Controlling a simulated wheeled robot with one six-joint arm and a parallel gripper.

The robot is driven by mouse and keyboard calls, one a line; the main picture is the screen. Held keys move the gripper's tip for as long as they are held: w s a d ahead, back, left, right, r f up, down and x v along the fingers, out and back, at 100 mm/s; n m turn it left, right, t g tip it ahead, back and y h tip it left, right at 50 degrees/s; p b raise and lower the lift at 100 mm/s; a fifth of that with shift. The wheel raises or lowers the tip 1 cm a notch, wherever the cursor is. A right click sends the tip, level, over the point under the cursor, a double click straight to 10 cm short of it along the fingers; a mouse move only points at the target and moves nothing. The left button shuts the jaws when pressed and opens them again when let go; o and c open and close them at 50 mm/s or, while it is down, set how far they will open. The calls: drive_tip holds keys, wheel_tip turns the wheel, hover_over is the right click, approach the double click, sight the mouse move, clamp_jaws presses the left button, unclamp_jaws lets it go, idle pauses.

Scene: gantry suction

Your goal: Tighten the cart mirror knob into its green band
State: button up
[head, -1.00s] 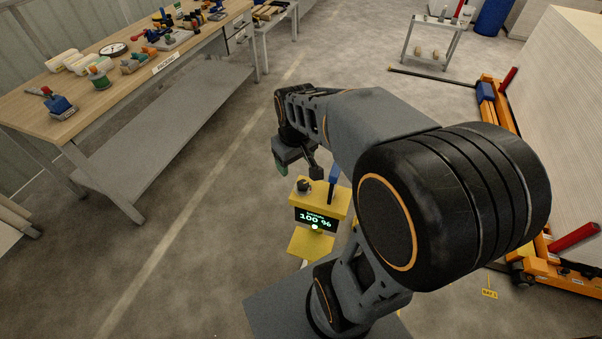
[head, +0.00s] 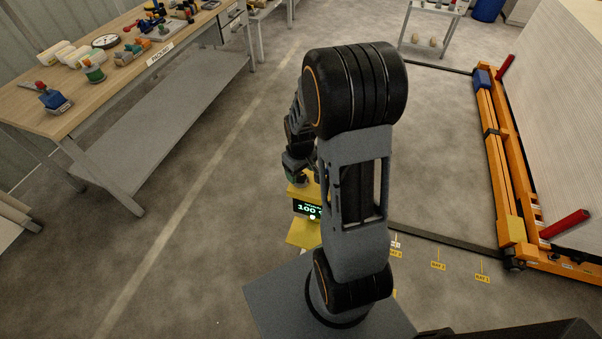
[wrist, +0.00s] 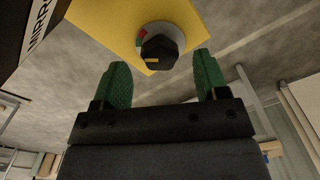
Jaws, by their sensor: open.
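The mirror knob (wrist: 160,50) is black and many-sided, with a small yellow mark on its lower left edge in the wrist view. It sits on a yellow box (wrist: 100,18) with a pale ring around it; a red patch shows at the ring's upper left. How the mark lies against the green band is unclear. My gripper (wrist: 160,66) is open, its two green fingers on either side of the knob's near side with gaps to both. In the head view, the yellow box (head: 302,233) has a lit display (head: 307,208) reading 100; my arm hides its right part and the knob.
A workbench (head: 110,80) with several tools stands at the left. An orange frame (head: 500,160) with red handles stands at the right, near yellow bay labels (head: 438,265). Open floor lies between bench and box.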

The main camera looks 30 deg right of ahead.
drive_tip(key=shift+f, duration=1)
